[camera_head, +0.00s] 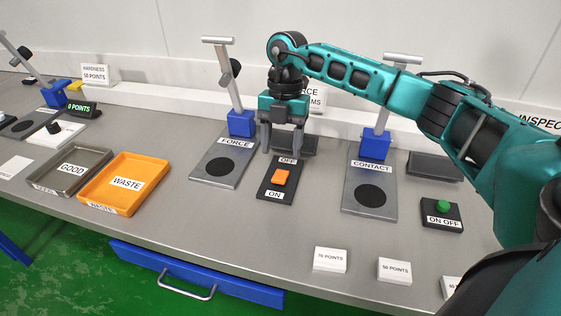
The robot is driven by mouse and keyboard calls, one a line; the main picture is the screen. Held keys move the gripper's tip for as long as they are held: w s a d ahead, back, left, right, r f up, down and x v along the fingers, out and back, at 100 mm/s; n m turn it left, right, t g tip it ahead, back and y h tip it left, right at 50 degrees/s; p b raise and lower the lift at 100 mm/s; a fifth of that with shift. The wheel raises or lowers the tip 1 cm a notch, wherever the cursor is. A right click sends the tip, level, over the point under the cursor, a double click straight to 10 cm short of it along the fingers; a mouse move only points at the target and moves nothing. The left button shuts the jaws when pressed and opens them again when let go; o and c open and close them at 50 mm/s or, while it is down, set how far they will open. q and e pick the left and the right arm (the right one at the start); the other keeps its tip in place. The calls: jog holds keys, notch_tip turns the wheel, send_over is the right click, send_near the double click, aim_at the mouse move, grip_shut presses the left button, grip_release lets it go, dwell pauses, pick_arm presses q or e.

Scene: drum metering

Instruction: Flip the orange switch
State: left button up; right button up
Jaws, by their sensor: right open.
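The orange switch (280,178) is a small orange rocker on a black plate (268,192) in the middle of the bench. The plate has an OFF label at its far end and an ON label at its near end. My right gripper (282,152) points down, open and empty, over the far end of the plate by the OFF label. Its fingers appear apart from the orange rocker. Which way the rocker is tilted is hard to tell. My left gripper is not in view.
The FORCE stand (223,162) is left of the switch, the CONTACT stand (369,187) right. A green button box (441,213) stands further right. The orange WASTE tray (155,165) and grey GOOD tray (43,182) are left. White points blocks lie near the front edge.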

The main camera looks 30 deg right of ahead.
jog(key=s+v, duration=0.1)
jog(key=v, duration=0.5)
jog(key=shift+w+r, duration=0.4)
jog(key=shift+w, duration=0.15)
jog(key=shift+f, duration=0.1)
